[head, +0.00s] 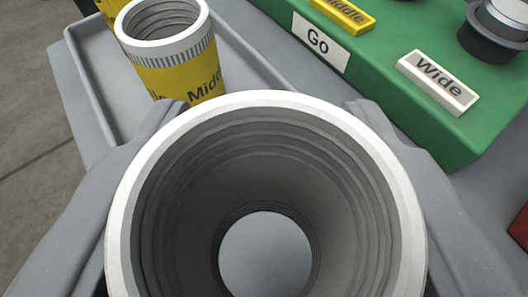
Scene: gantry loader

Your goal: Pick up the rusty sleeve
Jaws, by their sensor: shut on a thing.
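My gripper (265,122) is shut on a wide sleeve (180,190) with a white rim and a ridged grey inside. One grey finger lies along each side of it. I look down into it from above, and a grey surface shows through the round hole at its bottom. Its outer wall is hidden, so I cannot tell whether it is rusty. How far its lower end is from the surface below cannot be told.
Beyond it, a yellow sleeve (180,80) marked "Middle" stands in a grey tray (92,85), with another yellow thing (108,8) behind. A green box (385,112) at the upper right bears "Go" (320,42), "Middle" (343,14) and "Wide" (437,82) plates. A red thing (519,228) shows at the right edge.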

